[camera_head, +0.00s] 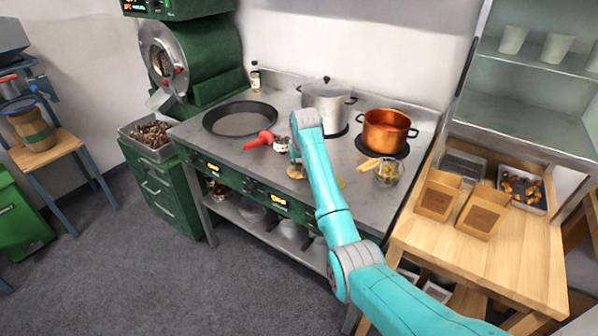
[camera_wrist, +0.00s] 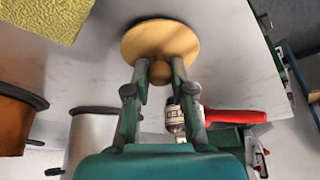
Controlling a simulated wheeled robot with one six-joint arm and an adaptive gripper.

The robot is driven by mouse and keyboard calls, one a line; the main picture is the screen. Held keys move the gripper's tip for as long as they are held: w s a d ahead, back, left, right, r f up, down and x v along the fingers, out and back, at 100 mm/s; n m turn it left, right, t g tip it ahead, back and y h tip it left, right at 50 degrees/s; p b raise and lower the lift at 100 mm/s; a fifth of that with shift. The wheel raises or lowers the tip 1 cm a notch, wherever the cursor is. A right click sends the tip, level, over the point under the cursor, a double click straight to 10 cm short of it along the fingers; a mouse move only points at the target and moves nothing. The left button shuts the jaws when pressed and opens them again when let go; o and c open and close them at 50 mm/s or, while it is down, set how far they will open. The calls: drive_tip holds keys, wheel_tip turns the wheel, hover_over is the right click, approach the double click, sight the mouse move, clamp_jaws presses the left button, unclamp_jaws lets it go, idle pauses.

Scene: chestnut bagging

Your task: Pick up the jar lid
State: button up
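The jar lid is a round, light wooden disc (camera_wrist: 160,38) with a brown knob (camera_wrist: 160,73), in the upper middle of the wrist view. In the head view the lid (camera_head: 296,173) shows small near the front edge of the steel counter, partly hidden by my arm. My gripper (camera_wrist: 160,68) has its two fingers drawn in on both sides of the knob, with no clear gap, so it looks shut on it. Whether the lid touches the counter is hard to tell. A glass jar (camera_head: 388,173) with yellowish contents stands to the right.
A red-handled tool (camera_head: 262,140) lies left of my gripper. A black pan (camera_head: 240,118), a steel pot (camera_head: 325,103) and a copper pot (camera_head: 386,130) stand behind. A yellow cloth or sponge (camera_wrist: 45,15) lies close by. The wooden table (camera_head: 520,255) holds boxes.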

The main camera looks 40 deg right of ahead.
clamp_jaws()
